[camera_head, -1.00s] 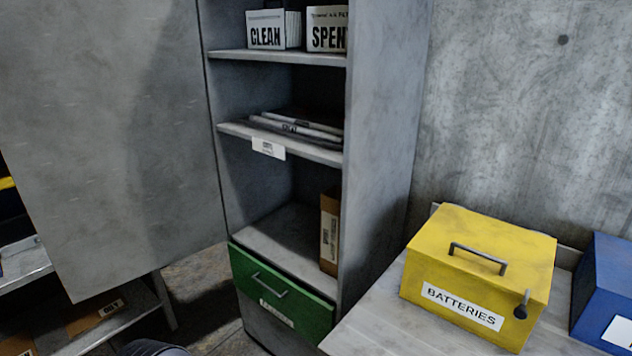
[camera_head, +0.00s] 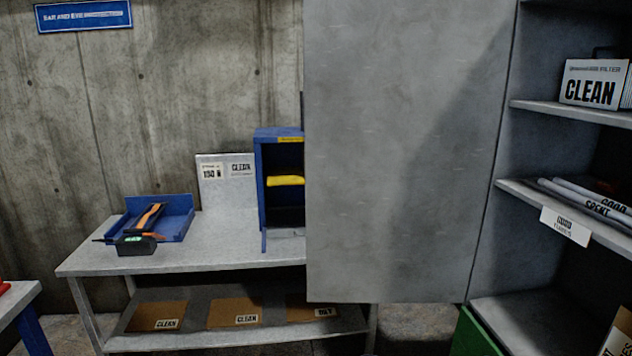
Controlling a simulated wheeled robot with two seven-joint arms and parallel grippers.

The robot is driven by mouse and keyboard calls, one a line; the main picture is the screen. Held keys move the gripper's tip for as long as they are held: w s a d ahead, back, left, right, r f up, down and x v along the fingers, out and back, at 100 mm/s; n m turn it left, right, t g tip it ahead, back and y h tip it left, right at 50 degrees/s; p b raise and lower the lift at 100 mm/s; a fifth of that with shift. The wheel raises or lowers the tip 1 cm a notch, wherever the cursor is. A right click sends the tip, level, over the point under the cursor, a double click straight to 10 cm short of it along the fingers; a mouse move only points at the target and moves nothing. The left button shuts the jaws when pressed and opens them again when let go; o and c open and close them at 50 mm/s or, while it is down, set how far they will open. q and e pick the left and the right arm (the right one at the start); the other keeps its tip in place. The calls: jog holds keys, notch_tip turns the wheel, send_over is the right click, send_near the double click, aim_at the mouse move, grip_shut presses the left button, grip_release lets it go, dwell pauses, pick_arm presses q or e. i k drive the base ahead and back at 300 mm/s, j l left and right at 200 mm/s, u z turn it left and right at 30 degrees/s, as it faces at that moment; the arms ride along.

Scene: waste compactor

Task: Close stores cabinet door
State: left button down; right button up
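The stores cabinet door (camera_head: 405,150) is a large plain grey panel, swung open to the left of the cabinet. It hangs from the cabinet's left side and hides part of the bench behind it. No handle shows on the face I see. The open cabinet (camera_head: 548,270) is at the right, with its shelves exposed. Neither of my grippers shows in the head view.
A grey bench (camera_head: 190,258) stands left of the door, with a blue tray (camera_head: 178,217) and a blue box (camera_head: 270,165) on it. Cardboard pieces lie on its lower shelf. Some floor shows below the door.

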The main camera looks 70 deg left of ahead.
aim_at(403, 100)
jog(key=j, duration=0.65)
jog(key=k+j+z, duration=0.1)
jog(key=j, duration=0.5)
jog(key=k+j, duration=0.1)
jog(key=j, duration=0.55)
jog(key=j+z, duration=0.1)
jog(key=j, duration=0.5)
jog(key=k+j, duration=0.15)
jog(key=j, duration=0.45)
jog(key=k+j, duration=0.1)
jog(key=j, duration=0.55)
jog(key=z, duration=0.05)
